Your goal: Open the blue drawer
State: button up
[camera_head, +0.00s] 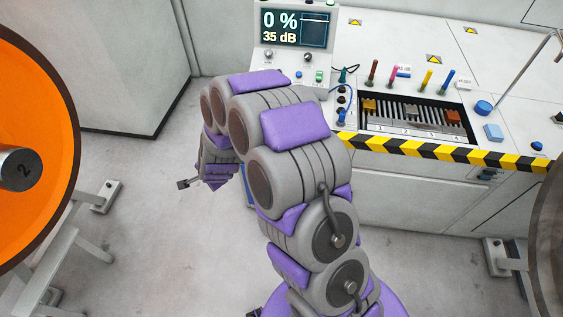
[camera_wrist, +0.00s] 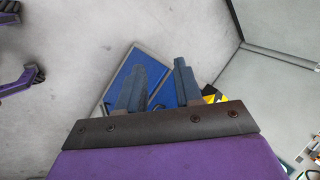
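The blue drawer shows in the wrist view as a blue panel with a grey border (camera_wrist: 164,95), beyond and between my fingers. In the head view only a narrow blue sliver (camera_head: 248,190) shows beside my arm, low at the console's front; my arm hides the rest. In the head view my gripper (camera_head: 188,183) hangs left of the console. I cannot tell whether the fingers touch the drawer or how far it is pulled out.
The console (camera_head: 420,190) has a striped edge (camera_head: 455,152), a screen (camera_head: 296,27) and a slotted bay with coloured pegs. An orange wheel (camera_head: 40,130) stands at left on grey supports. A dark wheel edge (camera_head: 548,240) is at right. The floor between is clear.

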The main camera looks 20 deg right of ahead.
jog(key=w+d+f+m+t+h, duration=0.1)
jog(key=w+d+f+m+h, duration=0.15)
jog(key=f, duration=0.45)
jog(key=w+d+f+m+t+h, duration=0.1)
jog(key=d+f+m+t+h, duration=0.1)
jog(key=f+m, duration=0.35)
jog(key=s+d+f+m+t+h+p, duration=0.1)
jog(key=s+d+f+t+h, duration=0.2)
jog(key=d, duration=0.5)
jog(key=s+d+f+m+t+h+p, duration=0.1)
jog(key=s+d+f+m+h, duration=0.15)
jog(key=d+f, duration=0.45)
jog(key=shift+n+h, duration=0.4)
jog(key=shift+n, duration=0.05)
jog(key=x, duration=0.5)
jog(key=r+b+x, duration=0.1)
jog(key=x, duration=0.5)
jog(key=d+r+b+x, duration=0.1)
jog(key=x, duration=0.5)
jog(key=shift+w+d, duration=0.1)
jog(key=shift+c, duration=0.5)
grip_shut()
